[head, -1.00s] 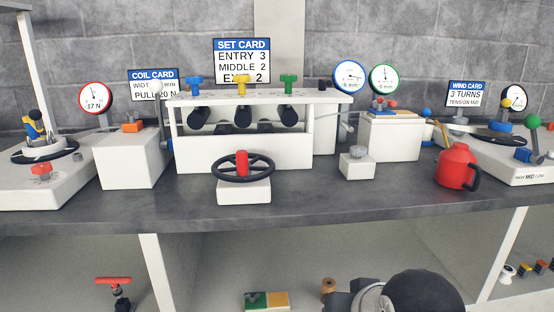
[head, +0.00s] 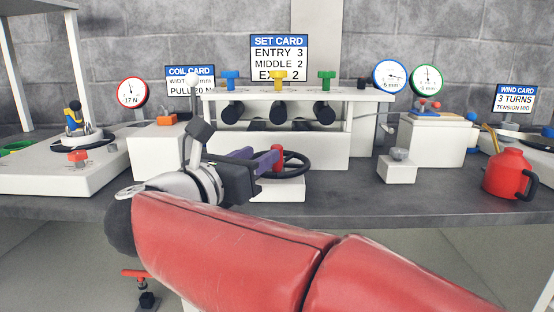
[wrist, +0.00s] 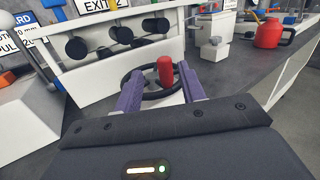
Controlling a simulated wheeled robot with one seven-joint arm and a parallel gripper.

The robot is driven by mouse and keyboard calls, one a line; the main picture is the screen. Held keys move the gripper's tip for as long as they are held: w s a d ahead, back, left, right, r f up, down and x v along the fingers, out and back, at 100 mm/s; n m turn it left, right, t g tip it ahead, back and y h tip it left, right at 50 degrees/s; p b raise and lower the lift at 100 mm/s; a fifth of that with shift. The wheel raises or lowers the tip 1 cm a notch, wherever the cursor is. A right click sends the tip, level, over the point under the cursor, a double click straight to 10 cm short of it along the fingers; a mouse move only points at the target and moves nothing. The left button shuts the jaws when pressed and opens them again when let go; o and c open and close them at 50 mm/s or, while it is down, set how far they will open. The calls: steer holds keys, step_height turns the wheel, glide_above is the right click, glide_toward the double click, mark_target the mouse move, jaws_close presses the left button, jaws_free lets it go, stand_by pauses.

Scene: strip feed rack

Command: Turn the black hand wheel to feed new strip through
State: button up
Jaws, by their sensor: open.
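The black hand wheel (head: 297,168) lies flat on a white block (head: 287,190) in front of the white roller stand, with a red upright knob (head: 277,158) on it. My gripper (head: 270,158) reaches in from the left at wheel height. In the wrist view, the purple fingers of my gripper (wrist: 163,92) are apart, with the red knob (wrist: 165,70) between or just beyond their tips; I cannot tell if they touch it. The wheel (wrist: 140,82) shows behind the fingers, partly hidden by them.
The roller stand (head: 225,145) with black rollers and coloured top knobs is right behind the wheel. A small white block with a grey knob (head: 398,167) and a red can (head: 508,174) stand to the right. The bench front between them is clear.

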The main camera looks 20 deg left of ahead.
mark_target(277, 170)
steer(key=shift+m+g+h, duration=0.4)
steer(key=shift+m+g, duration=0.1)
steer(key=shift+m, duration=0.3)
steer(key=x, duration=0.3)
steer(key=f+p+x, duration=0.1)
steer(key=x, duration=0.2)
steer(key=shift+d+f, duration=0.1)
steer(key=shift+f, duration=0.1)
jaws_close()
